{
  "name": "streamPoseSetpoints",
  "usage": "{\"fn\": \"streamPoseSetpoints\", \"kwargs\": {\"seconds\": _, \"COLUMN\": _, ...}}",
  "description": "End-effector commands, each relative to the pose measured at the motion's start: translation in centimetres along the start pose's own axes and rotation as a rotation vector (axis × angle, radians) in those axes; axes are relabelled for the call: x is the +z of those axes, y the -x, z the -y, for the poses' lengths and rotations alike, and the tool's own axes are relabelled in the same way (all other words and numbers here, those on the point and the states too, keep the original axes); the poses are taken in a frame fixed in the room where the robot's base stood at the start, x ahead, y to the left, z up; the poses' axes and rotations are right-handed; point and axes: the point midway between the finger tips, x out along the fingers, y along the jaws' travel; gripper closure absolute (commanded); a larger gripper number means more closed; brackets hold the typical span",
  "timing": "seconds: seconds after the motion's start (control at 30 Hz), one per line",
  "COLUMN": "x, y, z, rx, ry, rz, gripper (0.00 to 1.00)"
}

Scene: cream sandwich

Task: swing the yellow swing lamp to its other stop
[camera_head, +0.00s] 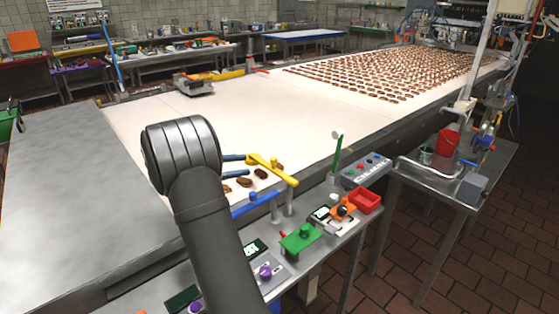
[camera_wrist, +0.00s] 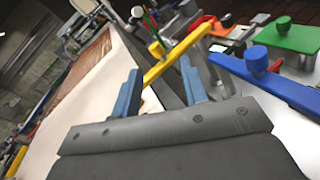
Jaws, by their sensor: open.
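The yellow swing lamp (camera_head: 283,174) is a slim bar on an upright post, reaching out over the edge of the white belt. In the wrist view the yellow bar (camera_wrist: 172,62), with a round yellow knob on top, runs diagonally from upper right to between my fingertips. My gripper (camera_head: 243,166) is open, with its two blue fingers at the bar's free end. In the wrist view my gripper (camera_wrist: 160,79) has one finger on each side of that end. I cannot tell whether either finger touches it.
A blue bar (camera_head: 253,204) with a knob lies close by, nearer the front. A green fixture (camera_head: 300,239), a red bin (camera_head: 366,201) and a button box (camera_head: 367,170) stand on the side table. Several brown pieces lie on the belt (camera_head: 225,100) near my gripper.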

Motion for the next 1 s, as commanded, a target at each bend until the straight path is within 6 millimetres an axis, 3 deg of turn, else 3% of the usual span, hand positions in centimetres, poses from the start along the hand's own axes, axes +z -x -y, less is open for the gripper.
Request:
{"fn": "streamPoseSetpoints", "kwargs": {"seconds": 0.1, "x": -1.0, "y": 2.4, "z": 0.7, "rx": 0.08, "ry": 0.205, "rz": 0.024, "gripper": 0.59}}
{"fn": "streamPoseSetpoints", "kwargs": {"seconds": 0.2, "x": -1.4, "y": 3.4, "z": 1.0, "rx": 0.117, "ry": 0.309, "rz": 0.042, "gripper": 0.59}}
{"fn": "streamPoseSetpoints", "kwargs": {"seconds": 0.37, "x": -1.5, "y": 3.3, "z": 1.1, "rx": 0.134, "ry": 0.362, "rz": 0.053, "gripper": 0.59}}
{"fn": "streamPoseSetpoints", "kwargs": {"seconds": 0.57, "x": -1.4, "y": 0.1, "z": 0.7, "rx": 0.129, "ry": 0.361, "rz": 0.053, "gripper": 0.59}}
{"fn": "streamPoseSetpoints", "kwargs": {"seconds": 1.0, "x": -1.2, "y": -9.3, "z": -0.6, "rx": 0.129, "ry": 0.358, "rz": 0.052, "gripper": 0.59}}
